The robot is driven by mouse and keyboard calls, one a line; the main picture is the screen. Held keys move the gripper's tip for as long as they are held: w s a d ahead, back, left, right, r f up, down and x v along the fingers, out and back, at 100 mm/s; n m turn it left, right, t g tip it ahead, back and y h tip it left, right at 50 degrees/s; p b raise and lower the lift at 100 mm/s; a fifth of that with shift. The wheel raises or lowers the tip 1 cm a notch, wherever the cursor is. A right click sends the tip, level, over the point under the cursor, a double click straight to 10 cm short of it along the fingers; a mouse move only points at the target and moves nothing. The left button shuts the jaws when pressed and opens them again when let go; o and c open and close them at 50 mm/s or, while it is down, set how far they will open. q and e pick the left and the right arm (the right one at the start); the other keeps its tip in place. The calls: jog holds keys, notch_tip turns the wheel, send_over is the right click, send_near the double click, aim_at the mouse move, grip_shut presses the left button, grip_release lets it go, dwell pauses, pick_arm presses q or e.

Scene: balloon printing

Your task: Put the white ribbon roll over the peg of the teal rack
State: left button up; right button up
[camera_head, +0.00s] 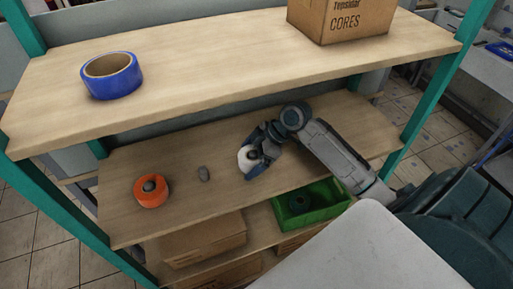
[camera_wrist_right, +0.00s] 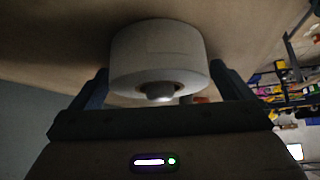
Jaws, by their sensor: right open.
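The white ribbon roll (camera_head: 244,160) is on the middle shelf of the teal rack (camera_head: 415,125). It also shows in the right wrist view (camera_wrist_right: 155,50), where a rounded grey peg end (camera_wrist_right: 160,91) shows in its hole. The roll appears to sit around this peg; how far down it sits cannot be told. My right gripper (camera_head: 256,158) is open, with one finger on each side of the roll. Whether the fingers touch it is unclear. My left gripper is not in view.
A bare grey peg (camera_head: 204,174) and an orange roll (camera_head: 152,194) around another peg stand to the left. A blue tape roll (camera_head: 112,83) and a cardboard box (camera_head: 340,20) are on the top shelf. A green crate (camera_head: 335,210) and boxes (camera_head: 200,240) are below.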

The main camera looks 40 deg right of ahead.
jog(key=b+v, duration=0.2)
jog(key=v, duration=0.6)
jog(key=shift+s+d+r+b, duration=0.2)
jog(key=shift+d+r+b, duration=0.05)
jog(key=shift+d+b, duration=0.05)
jog(key=shift+v, duration=0.85)
